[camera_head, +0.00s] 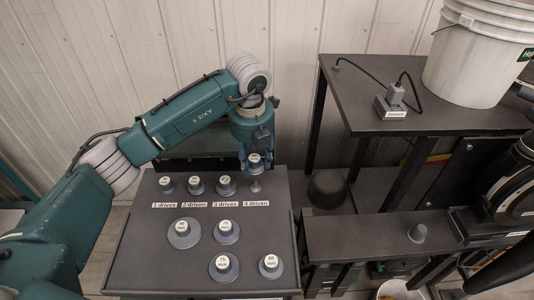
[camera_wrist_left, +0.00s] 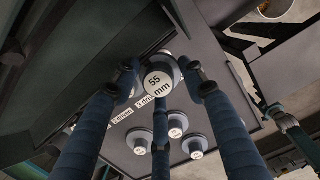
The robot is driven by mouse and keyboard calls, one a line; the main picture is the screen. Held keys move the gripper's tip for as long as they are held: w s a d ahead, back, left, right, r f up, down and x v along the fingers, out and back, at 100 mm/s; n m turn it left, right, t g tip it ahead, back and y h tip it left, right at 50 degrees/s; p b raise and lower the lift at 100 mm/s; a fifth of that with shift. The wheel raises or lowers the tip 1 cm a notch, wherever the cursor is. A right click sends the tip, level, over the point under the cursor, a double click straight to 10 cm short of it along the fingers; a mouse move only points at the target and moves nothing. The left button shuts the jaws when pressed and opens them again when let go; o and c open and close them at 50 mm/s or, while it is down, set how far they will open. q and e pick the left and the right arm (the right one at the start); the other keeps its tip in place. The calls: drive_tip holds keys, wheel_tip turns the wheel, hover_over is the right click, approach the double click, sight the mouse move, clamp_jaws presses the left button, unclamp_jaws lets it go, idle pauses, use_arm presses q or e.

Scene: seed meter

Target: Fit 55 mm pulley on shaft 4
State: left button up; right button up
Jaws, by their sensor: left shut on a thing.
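The 55 mm pulley (camera_wrist_left: 158,78) is grey with a white top label reading "55 mm". In the left wrist view the fingers of my left gripper (camera_wrist_left: 160,85) close around it. In the head view my left gripper (camera_head: 254,153) holds this pulley (camera_head: 254,168) at the right end of the shaft row. A short light metal shaft 4 (camera_head: 255,186) shows just below the pulley, behind the label "4 driven" (camera_head: 256,204). I cannot tell whether the pulley touches the shaft tip. My right gripper is not in view.
Several larger pulleys, one marked 75 mm (camera_head: 223,267), stand on the front of the dark table (camera_head: 150,260).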

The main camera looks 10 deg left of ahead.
sight(255, 183)
use_arm(q)
drive_tip(key=shift+f+b, duration=0.35)
drive_tip(key=shift+f, duration=0.3)
drive_tip(key=shift+f+b, duration=0.55)
drive_tip(key=shift+f, duration=0.35)
drive_tip(key=shift+f+b, duration=0.45)
drive_tip(key=shift+f, duration=0.4)
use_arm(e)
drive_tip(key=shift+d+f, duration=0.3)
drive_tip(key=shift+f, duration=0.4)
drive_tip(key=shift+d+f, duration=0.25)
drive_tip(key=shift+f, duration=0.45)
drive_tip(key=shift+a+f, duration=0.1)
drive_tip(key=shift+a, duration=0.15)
use_arm(q)
drive_tip(key=shift+f+b, duration=0.4)
drive_tip(key=shift+b, duration=0.1)
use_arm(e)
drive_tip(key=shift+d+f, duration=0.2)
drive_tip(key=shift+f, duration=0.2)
use_arm(q)
drive_tip(key=shift+f+b, duration=1.1)
drive_tip(key=shift+f, duration=0.35)
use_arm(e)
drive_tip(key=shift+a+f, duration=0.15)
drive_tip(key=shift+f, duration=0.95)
use_arm(q)
drive_tip(key=o, duration=1.3)
drive_tip(key=shift+c, duration=0.2)
drive_tip(key=shift+s, duration=0.1)
